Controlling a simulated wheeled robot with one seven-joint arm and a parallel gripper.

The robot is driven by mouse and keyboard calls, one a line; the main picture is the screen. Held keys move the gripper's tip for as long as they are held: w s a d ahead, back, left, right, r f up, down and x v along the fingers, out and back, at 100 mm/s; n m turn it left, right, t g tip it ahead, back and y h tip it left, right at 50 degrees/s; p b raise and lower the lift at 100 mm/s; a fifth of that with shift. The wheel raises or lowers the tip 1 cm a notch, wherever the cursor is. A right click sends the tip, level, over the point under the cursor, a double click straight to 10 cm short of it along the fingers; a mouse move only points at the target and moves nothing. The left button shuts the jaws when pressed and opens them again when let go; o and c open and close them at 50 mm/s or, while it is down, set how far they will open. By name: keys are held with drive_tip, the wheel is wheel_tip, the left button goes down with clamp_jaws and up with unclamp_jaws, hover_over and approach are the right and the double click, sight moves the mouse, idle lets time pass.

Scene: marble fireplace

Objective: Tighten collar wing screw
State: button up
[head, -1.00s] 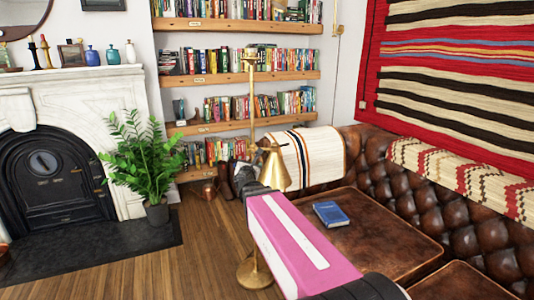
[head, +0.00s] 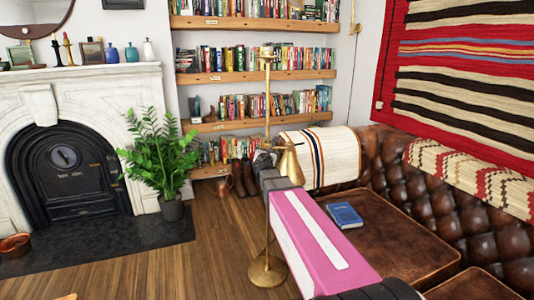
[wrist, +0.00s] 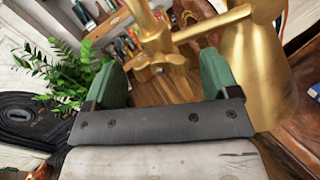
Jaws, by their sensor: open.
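A brass floor lamp (head: 267,215) stands on a round base beside the leather sofa, its cone shade (head: 289,165) at the right of the pole. In the wrist view, the brass collar (wrist: 157,38) sits on the pole with the shade's side arm running right. The collar's wing screw (wrist: 162,65) has rounded lobes and points toward my camera. My gripper (wrist: 163,80) is open, with one green finger on each side of the wing screw and visible gaps. I cannot tell whether the fingertips reach as deep as the screw. In the head view, my gripper is mostly hidden at the lamp.
The leather sofa (head: 385,235) bears a blue book (head: 345,216). A potted plant (head: 165,160) stands by the marble fireplace (head: 90,85). Bookshelves (head: 255,76) line the wall behind the lamp.

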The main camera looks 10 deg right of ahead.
drive_tip(key=shift+w, duration=0.15)
drive_tip(key=c, duration=0.9)
drive_tip(key=shift+m, duration=7.4)
